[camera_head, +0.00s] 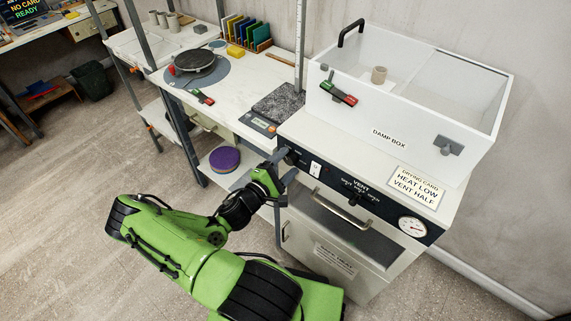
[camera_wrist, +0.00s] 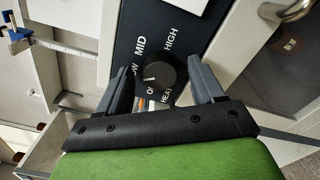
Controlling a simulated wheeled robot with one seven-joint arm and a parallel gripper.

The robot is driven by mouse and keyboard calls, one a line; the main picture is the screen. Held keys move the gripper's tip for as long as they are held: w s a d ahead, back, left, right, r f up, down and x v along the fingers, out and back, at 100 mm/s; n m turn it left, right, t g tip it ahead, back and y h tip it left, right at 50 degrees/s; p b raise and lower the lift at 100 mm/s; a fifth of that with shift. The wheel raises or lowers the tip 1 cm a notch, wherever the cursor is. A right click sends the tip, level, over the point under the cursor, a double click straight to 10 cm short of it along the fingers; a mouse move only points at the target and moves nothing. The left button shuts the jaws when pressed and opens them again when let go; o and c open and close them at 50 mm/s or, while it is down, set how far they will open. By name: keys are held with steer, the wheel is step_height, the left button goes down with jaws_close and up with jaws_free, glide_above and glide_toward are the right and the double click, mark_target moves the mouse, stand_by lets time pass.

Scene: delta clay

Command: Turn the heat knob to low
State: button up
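The heat knob (camera_wrist: 164,76) is a round dark knob on the black control panel. Its pale pointer line faces left in the wrist view, toward the partly covered LOW label (camera_wrist: 133,73). MID and HIGH are printed above it; OFF and HEAT below are partly hidden. My gripper (camera_wrist: 162,82) is open, with one grey finger on each side of the knob and gaps showing between. In the head view my gripper (camera_head: 284,167) is at the panel's left end, largely covering the knob. The drying card (camera_head: 415,188) reads HEAT LOW, VENT HALF.
The vent control (camera_head: 355,198) is right of the gripper on the same panel, with a door handle (camera_head: 342,213) below and a gauge (camera_head: 412,227) at the right end. The white damp box (camera_head: 390,137) stands on top. A worktable (camera_head: 225,95) adjoins at left.

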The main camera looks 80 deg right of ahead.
steer(key=v, duration=1.5)
steer(key=shift+w+a, duration=0.2)
steer(key=shift+a, duration=0.15)
